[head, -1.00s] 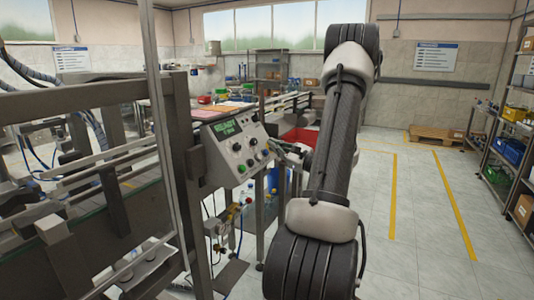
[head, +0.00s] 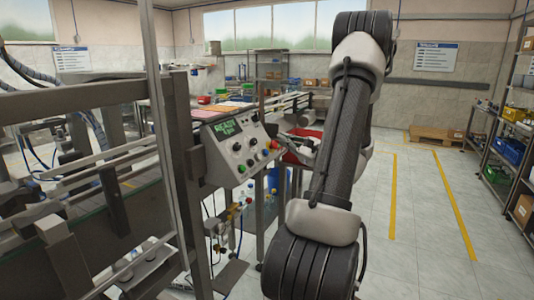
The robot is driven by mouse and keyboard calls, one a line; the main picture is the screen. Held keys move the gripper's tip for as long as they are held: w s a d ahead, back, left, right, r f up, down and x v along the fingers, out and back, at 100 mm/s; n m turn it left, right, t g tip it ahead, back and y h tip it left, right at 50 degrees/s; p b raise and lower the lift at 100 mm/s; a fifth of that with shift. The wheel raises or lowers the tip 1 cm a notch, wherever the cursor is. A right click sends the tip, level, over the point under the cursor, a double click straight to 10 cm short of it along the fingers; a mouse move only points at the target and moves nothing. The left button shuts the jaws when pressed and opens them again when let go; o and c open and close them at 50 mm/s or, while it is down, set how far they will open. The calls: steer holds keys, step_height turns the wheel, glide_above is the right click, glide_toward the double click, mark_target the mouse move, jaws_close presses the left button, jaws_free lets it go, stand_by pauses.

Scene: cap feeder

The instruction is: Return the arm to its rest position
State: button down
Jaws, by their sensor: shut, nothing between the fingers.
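My arm stands folded upright in the middle of the head view, its dark link (head: 345,140) rising between a lower and an upper joint. My gripper (head: 289,142) shows small and partly hidden behind this link, just right of the control panel (head: 239,147). Its fingers point left toward the panel's right edge, apart from it as far as I can see. It is shut and I see nothing held in it.
The grey machine frame (head: 178,150) with a conveyor fills the left side. A red bin (head: 296,158) lies behind my gripper. Shelves (head: 508,150) line the right wall, and a wooden pallet (head: 436,134) lies at the back. The floor on the right is clear.

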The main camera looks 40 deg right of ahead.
stand_by(0.3)
steer(key=s+a+f+n+g+y, duration=0.25)
steer(key=a+f+g, duration=0.2)
steer(key=f, duration=0.25)
steer(key=s+a+f+n+g+y, duration=0.2)
steer(key=s+a+n+g, duration=0.85)
steer(key=s+a, duration=0.35)
steer(key=s+a+r+n+g+h, duration=0.1)
steer(key=s+r+n+g+h, duration=0.35)
steer(key=r+n+h, duration=0.35)
steer(key=a+r+n+t, duration=0.4)
steer(key=a+n, duration=0.3)
steer(key=shift+w, duration=0.35)
